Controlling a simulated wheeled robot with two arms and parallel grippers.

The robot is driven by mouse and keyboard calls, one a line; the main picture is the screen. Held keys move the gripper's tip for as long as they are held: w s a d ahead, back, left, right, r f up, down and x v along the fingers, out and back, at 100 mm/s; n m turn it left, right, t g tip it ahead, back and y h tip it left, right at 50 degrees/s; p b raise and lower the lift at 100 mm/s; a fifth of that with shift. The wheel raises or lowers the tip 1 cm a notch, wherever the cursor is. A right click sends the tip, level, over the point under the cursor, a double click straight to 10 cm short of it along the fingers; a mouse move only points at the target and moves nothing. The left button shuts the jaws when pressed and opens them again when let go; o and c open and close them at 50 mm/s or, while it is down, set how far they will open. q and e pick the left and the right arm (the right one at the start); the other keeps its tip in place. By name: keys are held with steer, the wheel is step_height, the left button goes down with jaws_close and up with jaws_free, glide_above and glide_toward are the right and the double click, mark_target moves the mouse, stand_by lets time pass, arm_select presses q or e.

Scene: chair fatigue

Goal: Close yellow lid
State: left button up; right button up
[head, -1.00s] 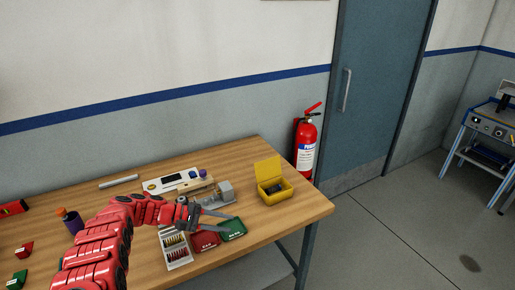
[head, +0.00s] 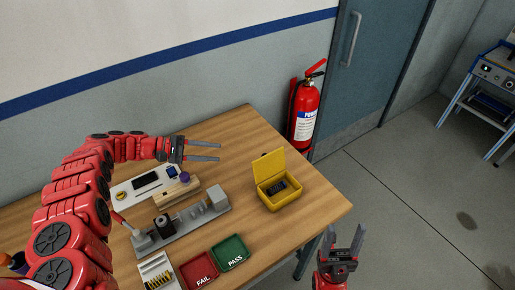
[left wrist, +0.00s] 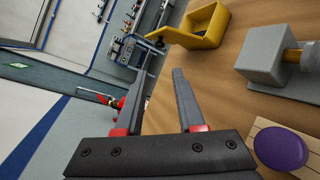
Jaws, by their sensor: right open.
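A yellow box (head: 283,198) stands near the right end of the wooden table, with a dark item inside. Its yellow lid (head: 268,166) is raised, standing up at the back. The box also shows at the top of the left wrist view (left wrist: 209,30). My left gripper (head: 218,152) is open and empty above the back of the table, left of the lid and apart from it. It also shows in the left wrist view (left wrist: 164,95). My right gripper (head: 345,240) is open and empty in front of the table's right edge, right of and nearer than the box.
A grey metal fixture (head: 185,225) and a board with a purple knob (head: 180,188) lie left of the box. A red FAIL tray (head: 198,271) and green PASS tray (head: 229,252) lie in front. A fire extinguisher (head: 304,118) stands behind the table's right end.

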mark_target(267, 164)
arm_select(q)
steer(key=p+x, duration=0.2)
steer(key=x, duration=1.3)
steer(key=shift+d+p, duration=0.2)
steer(key=shift+p, duration=0.1)
steer(key=shift+s, duration=0.1)
jaws_close()
stand_by(0.4)
